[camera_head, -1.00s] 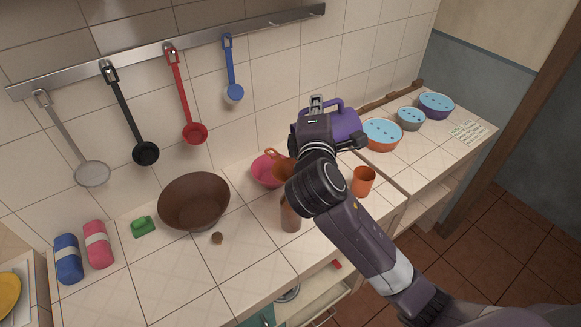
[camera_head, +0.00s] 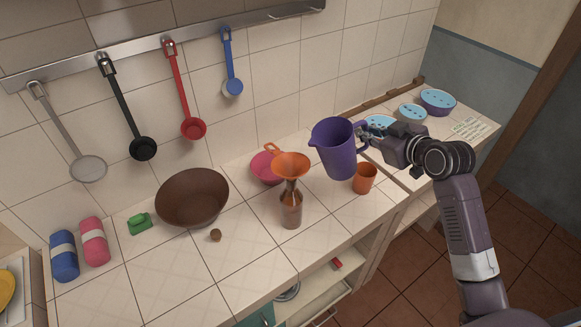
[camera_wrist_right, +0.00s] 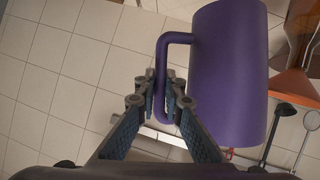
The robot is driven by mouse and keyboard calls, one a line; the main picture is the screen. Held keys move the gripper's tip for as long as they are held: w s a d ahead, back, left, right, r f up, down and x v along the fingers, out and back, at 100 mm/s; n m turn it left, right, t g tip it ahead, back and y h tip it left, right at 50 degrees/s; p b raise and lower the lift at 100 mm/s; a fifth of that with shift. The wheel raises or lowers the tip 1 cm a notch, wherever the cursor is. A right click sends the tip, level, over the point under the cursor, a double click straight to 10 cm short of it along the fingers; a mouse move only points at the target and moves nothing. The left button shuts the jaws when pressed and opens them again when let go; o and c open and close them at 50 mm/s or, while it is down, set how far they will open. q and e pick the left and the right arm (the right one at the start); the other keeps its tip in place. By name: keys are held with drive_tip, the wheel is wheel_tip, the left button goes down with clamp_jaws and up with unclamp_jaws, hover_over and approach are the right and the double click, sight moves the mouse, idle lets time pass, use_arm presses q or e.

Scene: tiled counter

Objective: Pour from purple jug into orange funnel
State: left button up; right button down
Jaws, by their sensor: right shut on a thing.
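The purple jug (camera_head: 338,150) is held up above the counter, close to upright, with its spout toward the left. My right gripper (camera_head: 368,136) is shut on its handle; the right wrist view shows the fingers (camera_wrist_right: 160,103) around the handle (camera_wrist_right: 163,75) beside the jug body (camera_wrist_right: 228,75). The orange funnel (camera_head: 291,165) sits in the neck of a brown bottle (camera_head: 291,210) standing on the counter. The jug is to the right of the funnel, apart from it. The jug's contents are hidden. My left gripper is not in view.
An orange cup (camera_head: 364,180) stands just below the jug. A pink bowl (camera_head: 268,168) is behind the funnel and a brown bowl (camera_head: 192,198) is to the left. Lidded bowls (camera_head: 437,102) stand at the far right. The front left counter is mostly clear.

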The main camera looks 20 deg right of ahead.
use_arm(q)
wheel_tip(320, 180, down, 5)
drive_tip(key=b, duration=0.4)
use_arm(e)
drive_tip(key=d+f+m+y, duration=0.2)
drive_tip(key=d+f, duration=0.1)
drive_tip(key=f, duration=0.3)
use_arm(q)
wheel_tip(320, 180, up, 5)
drive_tip(key=p, duration=0.4)
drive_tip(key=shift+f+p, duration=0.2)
drive_tip(key=shift+p, duration=0.1)
use_arm(e)
wheel_tip(320, 180, up, 6)
drive_tip(key=shift+w+r, duration=0.15)
